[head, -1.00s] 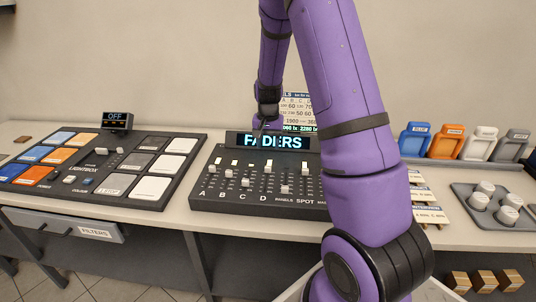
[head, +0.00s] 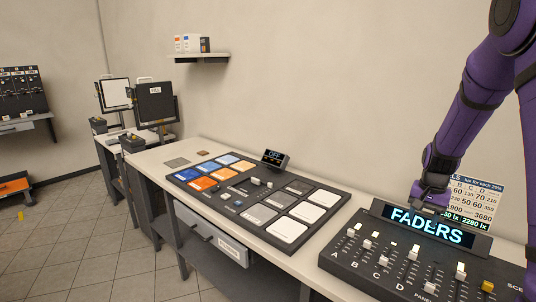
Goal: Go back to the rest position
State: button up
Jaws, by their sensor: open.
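My purple arm comes in from the upper right in the head view. My gripper (head: 430,203) is at the arm's lower end, over the FADERS display (head: 428,226) at the back of the fader console (head: 350,270). It looks small and dark, its fingers are hard to make out, and nothing shows held in it. Whether it touches the display or sits in front of it is not clear. The console's white-capped faders stand in a row in front of the display.
A lightbox panel (head: 240,213) with coloured and grey tiles lies left of the console, its small display (head: 275,158) reading OFF. A filters drawer (head: 212,236) is below. A wall shelf (head: 202,57) and framed panels (head: 155,103) are further back.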

jog(key=s+a+r+n+t, duration=0.1)
jog(key=s+a+r+n, duration=0.1)
jog(key=s+a+r, duration=0.55)
jog(key=s+a+r+n+t, duration=0.2)
jog(key=s+a+r, duration=0.15)
jog(key=r, duration=0.65)
jog(key=s+a+r+n+t, duration=0.1)
jog(key=s+a+r+n, duration=0.1)
jog(key=s, duration=0.6)
jog(key=s+a+r+n+t, duration=0.1)
jog(key=s+a+r+n, duration=0.1)
jog(key=s+a, duration=0.3)
jog(key=s+r, duration=0.1)
jog(key=s, duration=0.3)
jog(key=shift+r+n, duration=0.3)
jog(key=shift+r, duration=0.1)
